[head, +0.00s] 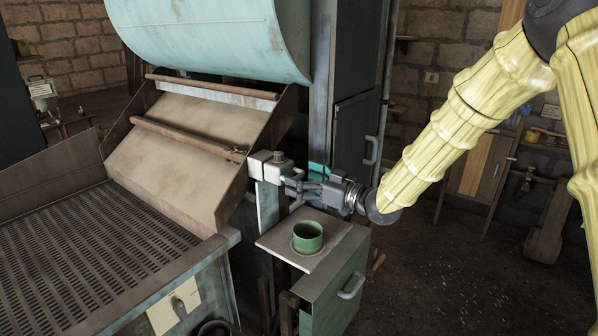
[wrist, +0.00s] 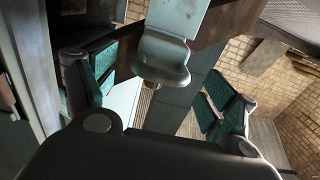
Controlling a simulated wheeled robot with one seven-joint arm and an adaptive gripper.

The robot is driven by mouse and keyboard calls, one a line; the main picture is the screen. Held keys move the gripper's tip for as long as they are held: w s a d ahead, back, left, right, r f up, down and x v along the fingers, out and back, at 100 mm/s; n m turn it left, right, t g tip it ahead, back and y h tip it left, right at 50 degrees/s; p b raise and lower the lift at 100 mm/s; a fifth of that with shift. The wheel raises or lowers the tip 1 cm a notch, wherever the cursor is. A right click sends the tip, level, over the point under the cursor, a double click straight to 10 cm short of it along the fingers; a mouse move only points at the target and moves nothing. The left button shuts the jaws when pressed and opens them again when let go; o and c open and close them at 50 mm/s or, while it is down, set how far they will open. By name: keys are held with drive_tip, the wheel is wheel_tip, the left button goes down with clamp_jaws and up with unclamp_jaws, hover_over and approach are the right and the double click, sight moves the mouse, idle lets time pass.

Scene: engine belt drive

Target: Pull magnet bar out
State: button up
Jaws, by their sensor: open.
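What looks like the magnet bar's pale grey end block (head: 266,166) sits at the right side of the sloped chute, with a short handle pointing to my gripper. In the wrist view a pale, worn handle (wrist: 163,60) with a rounded end hangs between my fingers. My gripper (head: 298,184) is at the block's right side in the head view. In the wrist view my gripper (wrist: 160,88) is open, with teal pads to either side of the handle and gaps showing between. The rest of the bar is hidden inside the machine.
A green cup (head: 307,237) stands on a small shelf (head: 283,247) just below my gripper. A tall grey cabinet (head: 352,130) rises behind it, and a green box with a handle (head: 340,290) sits below. Open floor (head: 450,270) lies to the right.

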drive_tip(key=shift+w+a, duration=0.4)
drive_tip(key=shift+a, duration=0.2)
drive_tip(key=shift+c, duration=0.2)
drive_tip(key=c, duration=1.5)
